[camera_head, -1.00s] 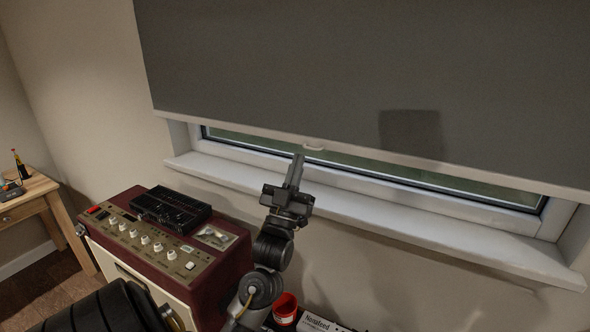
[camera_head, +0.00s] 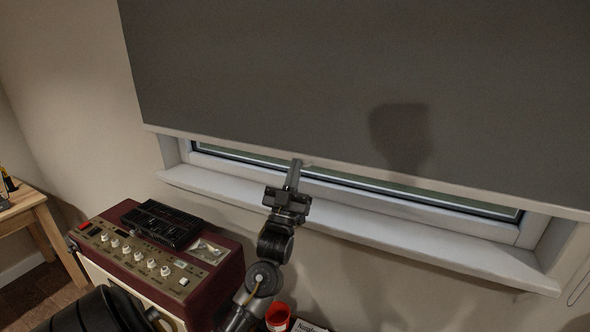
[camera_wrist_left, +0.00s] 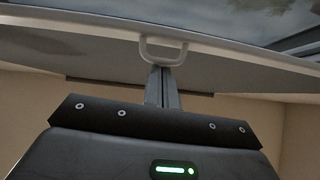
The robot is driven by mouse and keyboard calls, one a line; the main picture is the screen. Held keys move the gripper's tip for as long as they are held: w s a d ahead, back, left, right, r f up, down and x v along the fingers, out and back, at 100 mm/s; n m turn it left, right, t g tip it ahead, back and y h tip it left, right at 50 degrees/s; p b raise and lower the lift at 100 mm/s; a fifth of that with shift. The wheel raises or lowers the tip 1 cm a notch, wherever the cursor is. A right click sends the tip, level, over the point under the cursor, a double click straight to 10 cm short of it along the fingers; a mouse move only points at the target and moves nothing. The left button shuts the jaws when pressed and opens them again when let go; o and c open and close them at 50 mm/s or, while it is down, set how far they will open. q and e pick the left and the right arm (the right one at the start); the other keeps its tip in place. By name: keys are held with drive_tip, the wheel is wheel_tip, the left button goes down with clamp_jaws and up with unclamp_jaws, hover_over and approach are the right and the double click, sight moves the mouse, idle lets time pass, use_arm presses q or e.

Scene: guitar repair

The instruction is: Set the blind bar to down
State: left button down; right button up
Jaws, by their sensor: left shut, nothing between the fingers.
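The grey roller blind (camera_head: 330,70) hangs over most of the window, with the pale blind bar (camera_head: 420,183) along its lower edge. A strip of window shows between the bar and the sill. My left gripper (camera_head: 296,164) is shut and empty, with its fingertips at the bar's small pull loop. In the left wrist view the white loop (camera_wrist_left: 163,60) hangs from the bar, and the closed fingers (camera_wrist_left: 162,82) reach up to it from below. I cannot tell whether they touch it. My right gripper is not in view.
The white window sill (camera_head: 370,221) runs below the blind, behind my left gripper. A dark red amplifier (camera_head: 212,274) with a black box (camera_head: 163,222) on top stands at lower left. A red cup (camera_head: 278,316) is at the bottom. A wooden table (camera_head: 30,205) stands far left.

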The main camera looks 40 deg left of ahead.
use_arm(q)
drive_tip(key=shift+f, duration=0.1)
drive_tip(key=shift+f+b, duration=7.15)
drive_tip(key=shift+f, duration=2.6)
wheel_tip(320, 180, up, 4)
drive_tip(key=s+p, duration=0.1)
drive_tip(key=p, duration=0.3)
drive_tip(key=b+v, duration=0.4)
drive_tip(key=v, duration=0.6)
drive_tip(key=shift+s+d+f, duration=0.2)
drive_tip(key=shift+s+d, duration=0.1)
drive_tip(key=shift+d, duration=0.05)
